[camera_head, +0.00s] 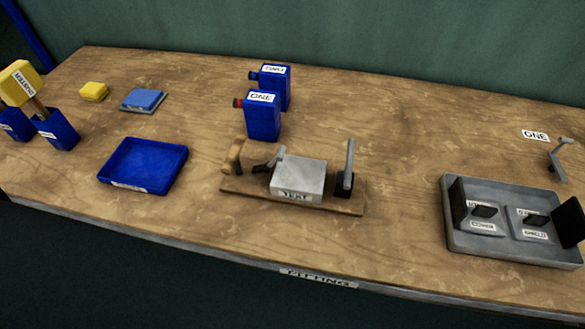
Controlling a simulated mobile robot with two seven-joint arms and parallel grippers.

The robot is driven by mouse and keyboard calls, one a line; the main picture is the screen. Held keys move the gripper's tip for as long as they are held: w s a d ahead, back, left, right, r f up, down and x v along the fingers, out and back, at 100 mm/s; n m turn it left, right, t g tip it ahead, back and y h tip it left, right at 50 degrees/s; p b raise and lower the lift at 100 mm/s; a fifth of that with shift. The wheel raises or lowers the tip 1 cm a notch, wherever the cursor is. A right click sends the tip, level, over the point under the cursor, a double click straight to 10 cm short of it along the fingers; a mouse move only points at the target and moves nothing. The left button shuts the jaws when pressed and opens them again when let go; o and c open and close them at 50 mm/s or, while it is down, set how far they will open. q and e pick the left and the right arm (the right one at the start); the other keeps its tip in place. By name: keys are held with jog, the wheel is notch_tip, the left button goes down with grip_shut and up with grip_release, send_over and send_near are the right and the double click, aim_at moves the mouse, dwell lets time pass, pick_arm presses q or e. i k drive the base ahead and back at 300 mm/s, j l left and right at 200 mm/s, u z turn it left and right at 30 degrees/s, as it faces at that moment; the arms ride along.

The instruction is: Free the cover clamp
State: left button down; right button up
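A grey tray (470,251) sits at the right of the table. In it are two grey blocks side by side: the left block (482,221), labelled COVER, and the right block (528,228), labelled SHIELD. The cover block has a small dark piece (485,211) on top and an upright dark plate (458,205) at its left. The shield block has a similar dark piece (537,219) on top and a dark plate (570,222) standing tilted at its right. Whether the dark pieces press on the blocks is too small to tell. Neither of my grippers shows.
A wooden-based fixture (235,184) with a grey block (299,177) and upright levers stands mid-table. Two blue bottles (263,117) (276,84) stand behind it. A blue tray (143,165), yellow block (94,92) and mallet (20,83) are left. A grey stand (558,158) is back right.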

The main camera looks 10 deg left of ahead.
aim_at(275, 160)
jog(key=k+l+z, duration=0.1)
jog(key=k+l, duration=0.35)
jog(key=l, duration=0.25)
jog(key=k+l+z, duration=0.15)
jog(key=l, duration=0.2)
jog(key=k+l+z, duration=0.1)
jog(key=k+l, duration=0.15)
jog(key=l, duration=0.1)
